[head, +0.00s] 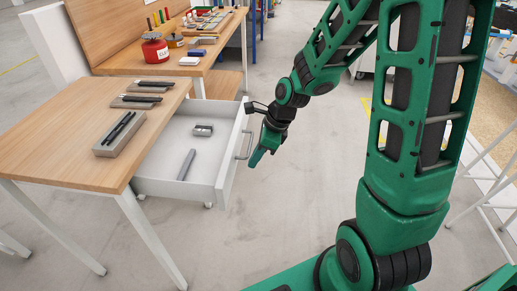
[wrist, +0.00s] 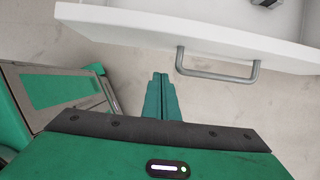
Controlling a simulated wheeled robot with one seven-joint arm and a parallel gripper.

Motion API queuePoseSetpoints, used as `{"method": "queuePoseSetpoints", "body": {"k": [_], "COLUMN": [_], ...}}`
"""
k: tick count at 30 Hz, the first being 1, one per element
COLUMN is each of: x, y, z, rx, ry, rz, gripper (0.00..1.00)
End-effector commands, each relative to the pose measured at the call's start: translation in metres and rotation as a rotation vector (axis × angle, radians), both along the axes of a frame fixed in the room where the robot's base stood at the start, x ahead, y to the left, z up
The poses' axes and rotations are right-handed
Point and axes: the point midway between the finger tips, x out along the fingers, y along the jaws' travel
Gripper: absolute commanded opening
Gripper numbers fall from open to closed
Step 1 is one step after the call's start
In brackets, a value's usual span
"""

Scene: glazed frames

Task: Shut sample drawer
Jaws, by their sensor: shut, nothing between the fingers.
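The white sample drawer (head: 170,188) stands pulled out from under the wooden table top in the head view. A small grey metal block (head: 203,130) and a grey bar (head: 186,165) lie in it. Its metal bar handle (head: 244,145) is on the front panel, facing my gripper. My green gripper (head: 256,158) is shut and empty, just right of the handle and apart from it. In the wrist view the closed fingers (wrist: 160,84) point toward the drawer front (wrist: 190,35), left of the handle (wrist: 216,76).
The wooden table (head: 60,145) holds a grey block with dark pens (head: 119,133) and more trays of tools. A second bench (head: 180,60) with a red container (head: 155,52) stands behind.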

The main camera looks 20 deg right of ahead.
Motion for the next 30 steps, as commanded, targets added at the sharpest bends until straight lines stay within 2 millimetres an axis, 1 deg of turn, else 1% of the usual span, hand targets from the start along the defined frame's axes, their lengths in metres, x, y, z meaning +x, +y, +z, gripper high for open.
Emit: {"method": "queuePoseSetpoints", "body": {"k": [1, 6, 12, 25, 30], "x": [0.0, 0.013, 0.02, 0.022, 0.027], "y": [0.003, 0.024, 0.036, 0.037, 0.035], "z": [-0.008, -0.007, -0.007, -0.006, -0.007], "rx": [0.0, 0.0, -0.001, 0.0, 0.0], "ry": [0.005, -0.001, -0.001, 0.0, 0.0], "rz": [0.003, 0.005, 0.003, 0.0, -0.012], "gripper": [0.0, 0.0, 0.0, 0.0, 0.0]}}
